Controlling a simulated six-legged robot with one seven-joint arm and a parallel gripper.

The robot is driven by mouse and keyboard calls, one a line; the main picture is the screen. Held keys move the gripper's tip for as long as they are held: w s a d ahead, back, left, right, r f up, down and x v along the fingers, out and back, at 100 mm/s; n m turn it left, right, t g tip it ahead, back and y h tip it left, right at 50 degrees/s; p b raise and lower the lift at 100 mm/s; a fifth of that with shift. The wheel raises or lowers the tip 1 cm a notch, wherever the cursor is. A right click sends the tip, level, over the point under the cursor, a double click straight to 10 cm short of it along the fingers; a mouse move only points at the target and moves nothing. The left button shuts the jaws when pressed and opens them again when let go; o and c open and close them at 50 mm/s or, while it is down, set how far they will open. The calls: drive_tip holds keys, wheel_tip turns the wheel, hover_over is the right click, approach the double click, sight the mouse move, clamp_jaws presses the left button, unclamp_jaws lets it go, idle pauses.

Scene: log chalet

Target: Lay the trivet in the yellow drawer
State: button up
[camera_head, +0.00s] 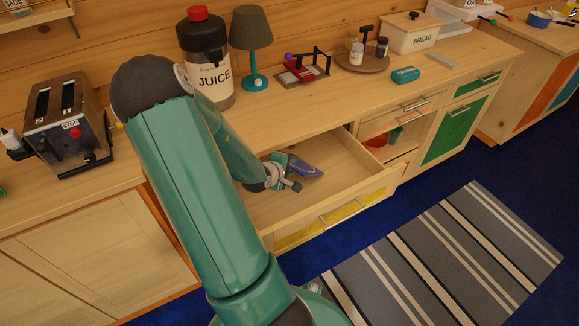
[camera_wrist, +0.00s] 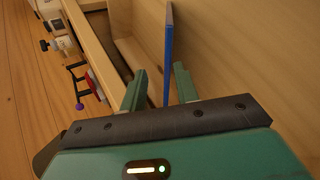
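The drawer with the yellow front (camera_head: 338,214) is pulled open under the counter. A flat blue piece, which looks like the trivet (camera_head: 307,168), is inside it at my gripper's fingers. In the wrist view the trivet (camera_wrist: 168,50) appears edge-on as a thin blue strip between the two fingers. My gripper (camera_head: 289,172) is low in the drawer, with its fingers (camera_wrist: 159,88) apart. A gap shows between the left finger and the trivet; the right finger is also clear of it. I cannot tell whether the trivet's lower edge touches the drawer floor.
A toaster (camera_head: 68,125) stands at the left. A striped rug (camera_head: 440,260) lies before the drawer.

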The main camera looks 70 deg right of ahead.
drive_tip(key=shift+r, duration=0.1)
drive_tip(key=v, duration=1.1)
drive_tip(key=shift+a+r, duration=0.25)
drive_tip(key=shift+a, duration=0.1)
drive_tip(key=shift+w, duration=0.1)
